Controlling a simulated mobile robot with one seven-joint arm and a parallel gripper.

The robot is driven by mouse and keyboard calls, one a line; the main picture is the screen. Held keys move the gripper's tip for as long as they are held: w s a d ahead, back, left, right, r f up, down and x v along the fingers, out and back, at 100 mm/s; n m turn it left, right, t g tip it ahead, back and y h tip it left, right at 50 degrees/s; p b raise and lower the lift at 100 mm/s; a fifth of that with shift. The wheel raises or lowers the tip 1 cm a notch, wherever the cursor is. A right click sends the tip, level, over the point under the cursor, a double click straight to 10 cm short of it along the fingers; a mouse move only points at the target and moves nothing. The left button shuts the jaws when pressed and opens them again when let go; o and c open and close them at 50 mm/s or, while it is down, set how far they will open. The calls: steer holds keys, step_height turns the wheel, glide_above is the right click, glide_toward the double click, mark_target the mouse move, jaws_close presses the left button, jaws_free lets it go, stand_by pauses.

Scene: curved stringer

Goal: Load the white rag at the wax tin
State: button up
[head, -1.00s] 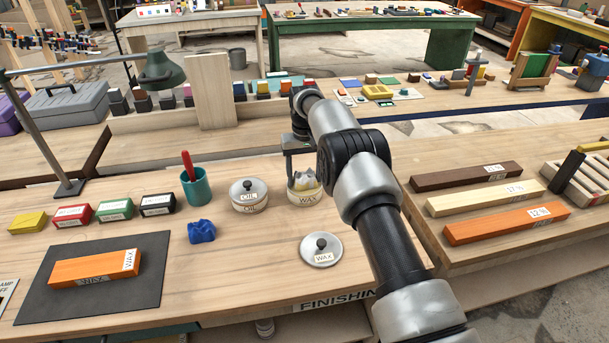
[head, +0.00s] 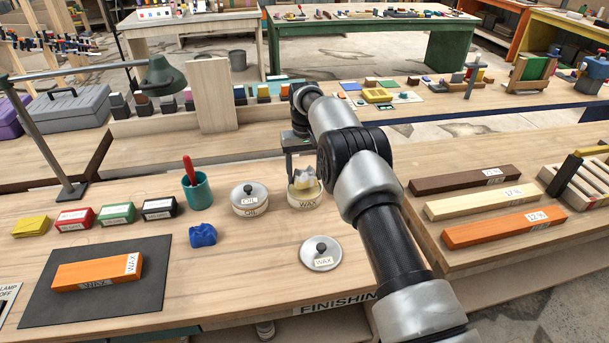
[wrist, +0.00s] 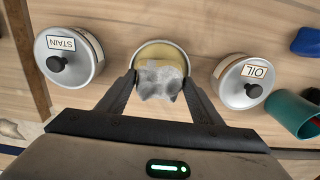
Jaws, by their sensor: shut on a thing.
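The white rag (wrist: 159,82) is held between the fingertips of my gripper (wrist: 160,84). The rag also shows in the head view (head: 303,180), at the mouth of the open wax tin (head: 305,198). In the wrist view the tin (wrist: 157,50) shows its yellowish wax behind and around the rag. I cannot tell whether the rag touches the wax. The wax lid (head: 320,253) lies on the bench in front of the tin, its knob up.
The oil tin (head: 250,199) stands lidded close to the left of the wax tin. A lidded stain tin (wrist: 70,55) is on its other side in the wrist view. A blue rag (head: 203,235), teal cup (head: 196,190) and an orange block (head: 98,270) on a dark mat (head: 150,262) are further left.

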mark_target(305, 170)
steer(key=shift+r+p, duration=1.2)
steer(key=shift+r, duration=0.95)
